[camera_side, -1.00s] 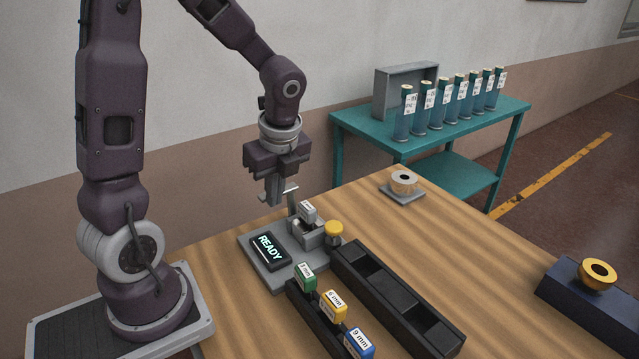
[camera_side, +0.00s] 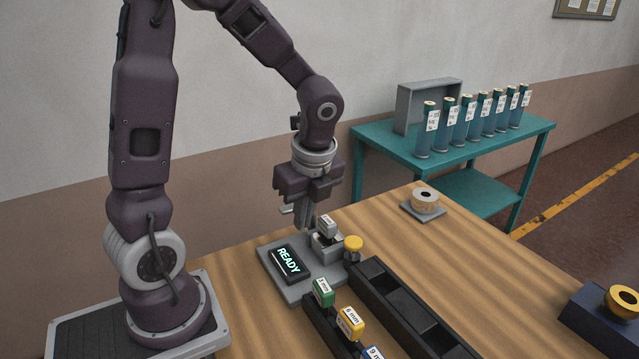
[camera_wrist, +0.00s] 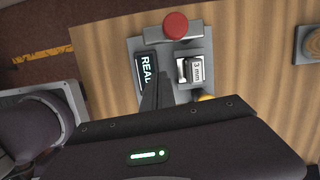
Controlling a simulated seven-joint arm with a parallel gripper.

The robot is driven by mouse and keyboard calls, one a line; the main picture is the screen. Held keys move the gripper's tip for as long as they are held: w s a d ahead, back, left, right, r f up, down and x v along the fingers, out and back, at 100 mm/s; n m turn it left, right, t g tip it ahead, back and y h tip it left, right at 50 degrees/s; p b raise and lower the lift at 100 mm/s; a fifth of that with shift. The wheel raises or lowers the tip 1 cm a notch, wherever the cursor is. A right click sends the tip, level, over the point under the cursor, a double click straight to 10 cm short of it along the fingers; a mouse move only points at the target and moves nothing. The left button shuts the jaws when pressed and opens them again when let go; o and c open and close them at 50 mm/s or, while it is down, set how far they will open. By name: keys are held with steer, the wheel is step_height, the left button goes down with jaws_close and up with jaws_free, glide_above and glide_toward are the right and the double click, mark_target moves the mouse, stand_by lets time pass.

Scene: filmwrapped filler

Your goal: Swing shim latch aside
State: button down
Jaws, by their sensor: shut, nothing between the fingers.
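A grey fixture (camera_side: 283,283) with a lit READY display (camera_side: 288,262) stands on the table; its display also shows in the wrist view (camera_wrist: 146,74). A grey block labelled 3 mm (camera_wrist: 196,72) sits in the fixture's holder, and it also shows in the side view (camera_side: 327,226). My gripper (camera_side: 305,222) is shut and empty, low over the fixture, just left of the block. The wrist view shows a red knob (camera_wrist: 176,25) by a grey crossbar.
A yellow knob (camera_side: 353,244) stands right of the holder. A black rack (camera_side: 318,318) holds green, yellow and blue labelled blocks, beside a black compartment tray (camera_side: 410,308). A ring on a pad (camera_side: 424,201) lies behind. A teal table (camera_side: 475,145) with several tubes stands beyond.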

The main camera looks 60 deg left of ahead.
steer(key=v, duration=1)
steer(key=shift+s+d, duration=0.1)
steer(key=shift+d, duration=0.05)
